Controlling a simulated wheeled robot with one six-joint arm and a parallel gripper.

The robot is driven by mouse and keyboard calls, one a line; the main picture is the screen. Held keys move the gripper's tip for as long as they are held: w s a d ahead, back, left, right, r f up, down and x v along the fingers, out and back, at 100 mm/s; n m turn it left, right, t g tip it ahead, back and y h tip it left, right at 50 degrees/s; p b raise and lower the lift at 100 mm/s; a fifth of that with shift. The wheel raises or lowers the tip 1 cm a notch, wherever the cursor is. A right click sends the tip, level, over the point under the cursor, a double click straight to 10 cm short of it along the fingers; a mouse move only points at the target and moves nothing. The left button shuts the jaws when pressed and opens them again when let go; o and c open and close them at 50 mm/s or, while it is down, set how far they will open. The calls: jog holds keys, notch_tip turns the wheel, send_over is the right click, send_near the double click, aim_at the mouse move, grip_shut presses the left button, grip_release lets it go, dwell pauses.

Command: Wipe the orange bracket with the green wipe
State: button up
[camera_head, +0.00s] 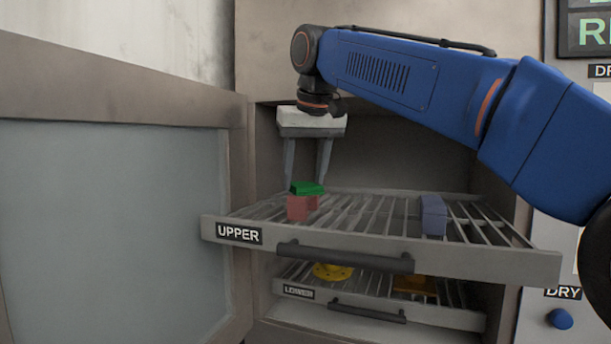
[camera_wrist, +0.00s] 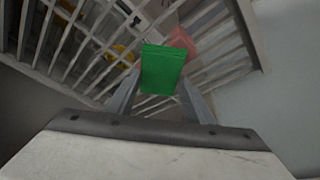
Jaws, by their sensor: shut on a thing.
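My gripper (camera_head: 306,184) points down over the left part of the upper rack, shut on the green wipe (camera_head: 307,188). In the wrist view the wipe (camera_wrist: 162,70) is a flat green piece between my fingertips (camera_wrist: 160,84). A red block (camera_head: 298,208) on the upper rack sits just below the wipe; I cannot tell whether they touch. The orange bracket (camera_head: 414,285) appears to be the orange piece on the lower rack, right of its middle. It is partly hidden by the upper rack and its handle.
The pulled-out upper rack (camera_head: 460,262) overhangs the lower rack (camera_head: 450,317). A blue-violet block (camera_head: 433,215) stands on the upper rack at right. A yellow part (camera_head: 331,271) lies on the lower rack. The open cabinet door (camera_head: 110,220) fills the left side.

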jog(key=shift+w+d+r, duration=0.1)
jog(key=shift+w+d, duration=0.1)
jog(key=shift+w, duration=0.6)
jog(key=shift+w+d+f, duration=0.1)
jog(key=shift+w+d, duration=0.15)
jog(key=shift+w, duration=0.6)
jog(key=shift+w+d+r, duration=0.1)
jog(key=shift+w+d, duration=0.1)
jog(key=shift+w, duration=0.6)
jog(key=shift+s+a, duration=0.2)
jog(key=shift+s, duration=0.6)
jog(key=shift+s+a, duration=0.2)
jog(key=shift+s, duration=0.65)
jog(key=shift+s+a, duration=0.2)
jog(key=shift+s, duration=0.6)
jog(key=shift+w+d+f, duration=0.1)
jog(key=shift+w+d, duration=0.1)
jog(key=shift+w, duration=0.6)
jog(key=shift+w+d+f, duration=0.1)
jog(key=shift+w+d, duration=0.1)
jog(key=shift+w, duration=0.6)
jog(key=shift+w+d, duration=0.2)
jog(key=shift+w, duration=0.6)
jog(key=shift+s+a, duration=0.2)
jog(key=shift+s, duration=0.6)
jog(key=shift+s+a, duration=0.25)
jog(key=shift+s, duration=0.55)
jog(key=shift+s+a, duration=0.2)
jog(key=shift+s, duration=0.6)
jog(key=shift+r, duration=0.1)
